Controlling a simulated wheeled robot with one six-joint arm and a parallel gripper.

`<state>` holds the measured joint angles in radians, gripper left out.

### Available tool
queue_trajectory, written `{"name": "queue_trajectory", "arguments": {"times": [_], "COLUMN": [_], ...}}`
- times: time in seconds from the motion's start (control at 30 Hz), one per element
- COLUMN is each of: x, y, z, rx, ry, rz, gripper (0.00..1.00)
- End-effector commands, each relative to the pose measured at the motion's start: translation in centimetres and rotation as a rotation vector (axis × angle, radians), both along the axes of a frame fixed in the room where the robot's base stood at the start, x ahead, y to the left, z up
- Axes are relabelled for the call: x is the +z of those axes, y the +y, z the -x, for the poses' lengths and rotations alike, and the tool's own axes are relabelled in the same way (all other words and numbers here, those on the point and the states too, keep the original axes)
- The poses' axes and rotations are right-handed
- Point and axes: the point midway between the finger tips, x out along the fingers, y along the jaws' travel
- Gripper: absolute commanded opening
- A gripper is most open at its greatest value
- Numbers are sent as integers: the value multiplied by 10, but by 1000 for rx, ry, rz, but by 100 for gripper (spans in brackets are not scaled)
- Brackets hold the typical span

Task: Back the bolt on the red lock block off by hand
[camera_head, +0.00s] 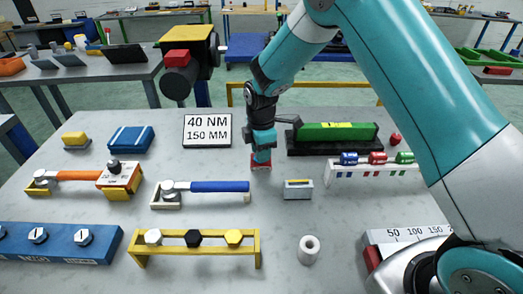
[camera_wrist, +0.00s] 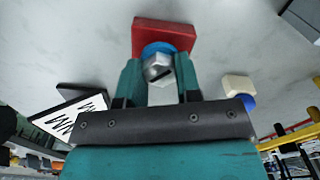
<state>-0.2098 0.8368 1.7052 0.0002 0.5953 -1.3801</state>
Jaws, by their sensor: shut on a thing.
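The red lock block (camera_head: 261,166) sits on the grey table near its middle, mostly hidden under my gripper (camera_head: 262,153). In the wrist view the red block (camera_wrist: 165,36) is just beyond my fingertips. The bolt (camera_wrist: 158,67) has a silver head with a dark slot-like mark, and a blue ring (camera_wrist: 159,48) lies between it and the block. The two teal fingers of my gripper (camera_wrist: 159,79) stand on either side of the bolt head, shut on it. The bolt is hidden in the head view.
A green-topped block on a black base (camera_head: 336,135) stands close to the right. A blue-handled wrench (camera_head: 210,187) and a small grey block (camera_head: 298,189) lie in front. A "40 NM 150 MM" sign (camera_head: 207,130) stands to the left. Bare table surrounds the lock block.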

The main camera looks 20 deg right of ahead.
Motion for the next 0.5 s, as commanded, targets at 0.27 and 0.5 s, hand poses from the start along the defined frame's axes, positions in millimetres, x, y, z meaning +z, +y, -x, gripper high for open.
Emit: {"name": "queue_trajectory", "arguments": {"times": [0.27, 0.5], "x": [-7, -7], "y": [0, 0], "z": [5, 5], "rx": [20, 19], "ry": [17, 17], "rz": [2, 2], "gripper": [8, 34]}}
